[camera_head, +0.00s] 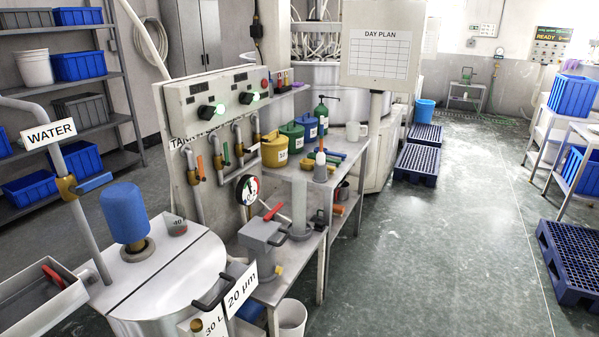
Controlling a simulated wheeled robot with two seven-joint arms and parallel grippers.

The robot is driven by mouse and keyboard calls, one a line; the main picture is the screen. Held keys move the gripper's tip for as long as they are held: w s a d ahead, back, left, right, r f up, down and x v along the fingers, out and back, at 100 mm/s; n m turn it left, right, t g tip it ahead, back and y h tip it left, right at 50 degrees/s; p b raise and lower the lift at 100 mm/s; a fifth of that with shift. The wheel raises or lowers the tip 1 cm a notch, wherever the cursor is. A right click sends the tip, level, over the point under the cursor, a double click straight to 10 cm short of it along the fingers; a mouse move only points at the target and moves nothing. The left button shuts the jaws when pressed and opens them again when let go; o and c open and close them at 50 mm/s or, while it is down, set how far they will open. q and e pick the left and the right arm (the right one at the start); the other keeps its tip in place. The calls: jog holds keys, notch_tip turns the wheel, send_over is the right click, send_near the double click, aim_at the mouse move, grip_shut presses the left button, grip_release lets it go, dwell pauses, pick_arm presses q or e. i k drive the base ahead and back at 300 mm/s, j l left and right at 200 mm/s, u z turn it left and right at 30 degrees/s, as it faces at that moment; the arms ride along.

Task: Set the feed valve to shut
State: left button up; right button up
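No valve carries a readable "feed" label, so I cannot tell which is the feed valve. A grey panel (185,105) at centre left has several pipes with small brass valves. One has an orange lever (201,168) hanging down, and the one to its right has a green lever (226,154), also roughly down. A blue lever (95,183) sits on a brass valve (67,187) on the WATER pipe, pointing right and slightly up, across the pipe. A red lever (273,212) tops a grey block (262,238). Neither gripper is in view.
A round metal drum (190,260) with a blue motor (124,213) stands in front left. A metal table (325,172) holds yellow, green and blue cans. A DAY PLAN board (380,78) stands behind it.

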aim_at(226, 162)
jog(key=i+l+u, duration=0.15)
jog(key=i+u, duration=0.2)
jog(key=i+l+u, duration=0.35)
jog(key=l+z, duration=0.1)
jog(key=l, duration=0.2)
jog(key=i+l+z, duration=0.15)
jog(key=k+l, duration=0.05)
jog(key=l, duration=0.05)
